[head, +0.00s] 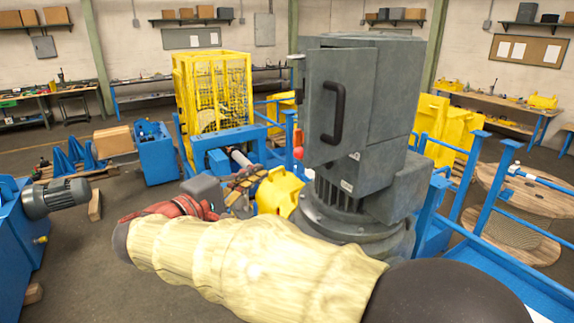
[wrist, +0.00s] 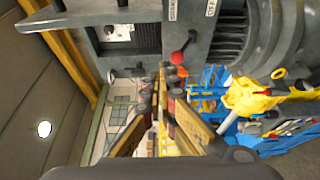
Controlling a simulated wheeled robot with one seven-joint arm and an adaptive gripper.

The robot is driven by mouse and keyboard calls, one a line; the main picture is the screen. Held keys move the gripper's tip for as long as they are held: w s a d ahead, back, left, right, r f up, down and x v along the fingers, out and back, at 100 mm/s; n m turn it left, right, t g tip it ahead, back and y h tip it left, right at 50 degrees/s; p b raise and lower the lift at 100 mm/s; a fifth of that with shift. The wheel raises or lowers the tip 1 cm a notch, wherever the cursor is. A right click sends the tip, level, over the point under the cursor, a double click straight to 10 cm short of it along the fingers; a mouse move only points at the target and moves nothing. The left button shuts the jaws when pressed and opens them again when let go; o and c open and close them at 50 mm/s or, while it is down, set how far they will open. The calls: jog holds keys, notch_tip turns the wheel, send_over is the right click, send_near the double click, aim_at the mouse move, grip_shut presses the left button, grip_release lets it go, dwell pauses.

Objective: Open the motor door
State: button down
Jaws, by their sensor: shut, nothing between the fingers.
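The grey motor (head: 345,215) carries a box-shaped housing on top. Its door (head: 345,75), with a black upright handle (head: 334,112), faces me in the head view and looks swung partly out from the housing. The wrist view shows a dark recess (wrist: 128,32) with a pale panel inside, and a red-knobbed lever (wrist: 183,57) beside it. My gripper (head: 258,176) is below and left of the door, apart from the handle. In the wrist view my gripper (wrist: 162,82) has its fingers together and empty. The handle cannot be made out in the wrist view.
A yellow cage (head: 212,90) stands behind, left of the motor. Yellow parts (head: 278,190) lie close to my gripper. Blue railings (head: 490,200) and a wooden spool (head: 520,205) are on the right. Open floor lies at the lower left.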

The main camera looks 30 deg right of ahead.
jog(key=d+p, duration=0.3)
jog(key=d, duration=0.6)
jog(key=shift+d, duration=0.2)
dwell(0.4)
